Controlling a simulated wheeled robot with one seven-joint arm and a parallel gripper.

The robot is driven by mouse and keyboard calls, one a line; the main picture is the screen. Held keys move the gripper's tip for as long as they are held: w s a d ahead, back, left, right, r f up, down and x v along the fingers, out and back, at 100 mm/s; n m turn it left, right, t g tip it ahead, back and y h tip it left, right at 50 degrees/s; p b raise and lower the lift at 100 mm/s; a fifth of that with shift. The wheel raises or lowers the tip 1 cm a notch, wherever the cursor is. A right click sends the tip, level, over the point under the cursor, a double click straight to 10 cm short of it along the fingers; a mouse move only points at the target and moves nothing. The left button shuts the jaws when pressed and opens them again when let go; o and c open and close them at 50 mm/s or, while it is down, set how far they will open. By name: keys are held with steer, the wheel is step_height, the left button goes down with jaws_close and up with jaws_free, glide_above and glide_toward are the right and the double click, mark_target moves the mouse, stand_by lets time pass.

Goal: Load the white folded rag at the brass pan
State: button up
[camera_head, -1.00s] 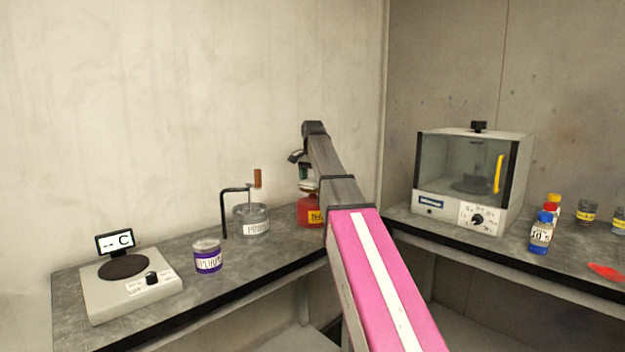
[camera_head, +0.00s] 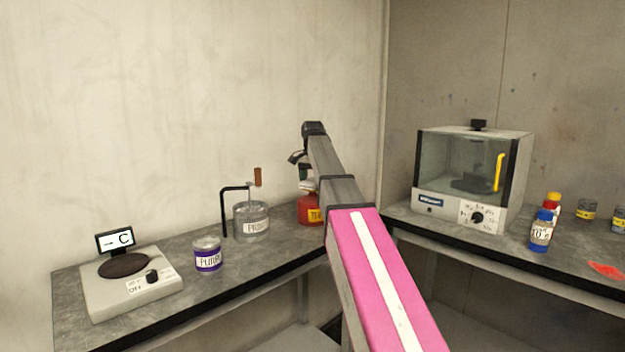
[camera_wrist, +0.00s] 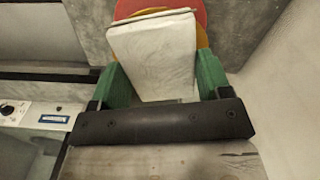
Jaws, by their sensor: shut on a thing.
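In the wrist view my gripper (camera_wrist: 160,66) has its green fingers shut on the white folded rag (camera_wrist: 155,45), one on each side. The rag lies flat across the gap. Behind the rag shows a yellow-orange round rim (camera_wrist: 203,38), probably the brass pan, with a red round body (camera_wrist: 187,8) around it. The rag hides most of both. In the head view my gripper (camera_head: 304,174) is small and partly hidden by my arm. The rag (camera_head: 309,185) shows there as a pale patch just above the red can (camera_head: 309,209). I cannot tell whether they touch.
On the left bench (camera_head: 200,300) stand a hotplate (camera_head: 105,296), a purple-labelled jar (camera_head: 207,256) and a clear jar (camera_head: 252,222) beside a black bent stand (camera_head: 224,212). A glass-fronted oven (camera_head: 470,185) and several bottles (camera_head: 541,232) stand on the right bench. The wall is close behind.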

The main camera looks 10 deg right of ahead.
mark_target(312, 180)
steer(key=shift+f, duration=0.65)
stand_by(0.7)
stand_by(0.5)
steer(key=shift+r, duration=3.5)
